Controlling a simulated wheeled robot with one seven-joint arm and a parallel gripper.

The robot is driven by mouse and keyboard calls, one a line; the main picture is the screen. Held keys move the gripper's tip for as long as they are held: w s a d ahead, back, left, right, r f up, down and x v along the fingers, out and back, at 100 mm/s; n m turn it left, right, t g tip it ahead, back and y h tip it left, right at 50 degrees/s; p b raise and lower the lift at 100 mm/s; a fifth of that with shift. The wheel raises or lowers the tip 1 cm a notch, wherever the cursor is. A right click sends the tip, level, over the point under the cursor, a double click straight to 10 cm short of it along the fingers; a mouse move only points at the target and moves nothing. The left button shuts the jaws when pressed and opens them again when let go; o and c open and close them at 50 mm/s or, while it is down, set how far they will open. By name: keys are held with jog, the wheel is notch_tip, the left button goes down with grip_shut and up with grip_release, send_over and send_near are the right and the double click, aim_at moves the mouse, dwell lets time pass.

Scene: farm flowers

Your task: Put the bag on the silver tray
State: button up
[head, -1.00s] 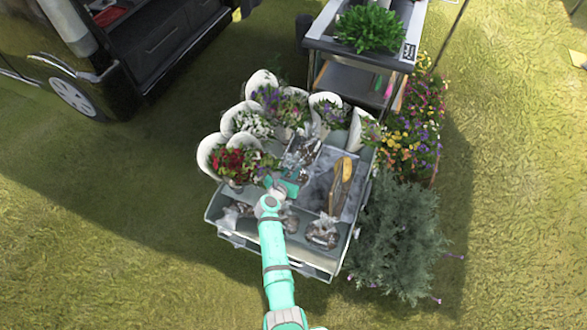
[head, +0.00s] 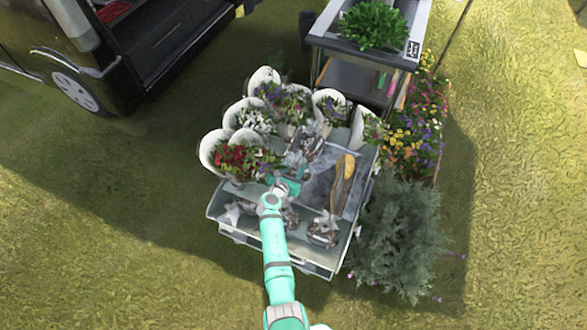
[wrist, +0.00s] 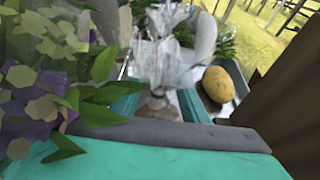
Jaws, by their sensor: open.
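A clear plastic bag with dark contents (head: 304,147) stands at the far side of the display, just beyond my gripper. In the wrist view a clear bag (wrist: 168,65) rises just beyond the near finger, with its lower part by the fingers. My gripper (head: 288,183) is open, low over the display; its near teal finger with a grey pad fills the bottom of the wrist view. I cannot tell whether it touches the bag. The silver tray (head: 318,188) lies to the right of my gripper, with a long yellow-brown item (head: 343,178) on it.
White-wrapped bouquets (head: 238,160) crowd the left and back of the display. More clear bags (head: 323,231) lie in the front compartment. A grey-green bush (head: 398,235) stands close on the right, and a cart (head: 325,38) stands behind.

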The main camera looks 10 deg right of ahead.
jog(key=shift+r, duration=0.25)
jog(key=v, duration=1.2)
jog(key=s+a+m+y, duration=0.25)
jog(key=s+m, duration=0.35)
jog(key=s, duration=0.6)
jog(key=s+a+m+y, duration=0.1)
jog(key=s+m+y, duration=0.2)
jog(key=s+m, duration=0.55)
jog(key=s+a+r+m+t+y, duration=0.1)
jog(key=s+r+m+t, duration=0.1)
jog(key=s+r+m, duration=0.5)
jog(key=s+a+r+m+t+y, duration=0.1)
jog(key=s+a+r+m+t, duration=0.1)
jog(key=s+r+m, duration=0.5)
jog(key=s+r, duration=0.5)
jog(key=r, duration=0.3)
jog(key=shift+r+m, duration=0.2)
jog(key=shift+m, duration=0.15)
jog(key=shift+c, duration=1.2)
jog(key=shift+w, duration=0.15)
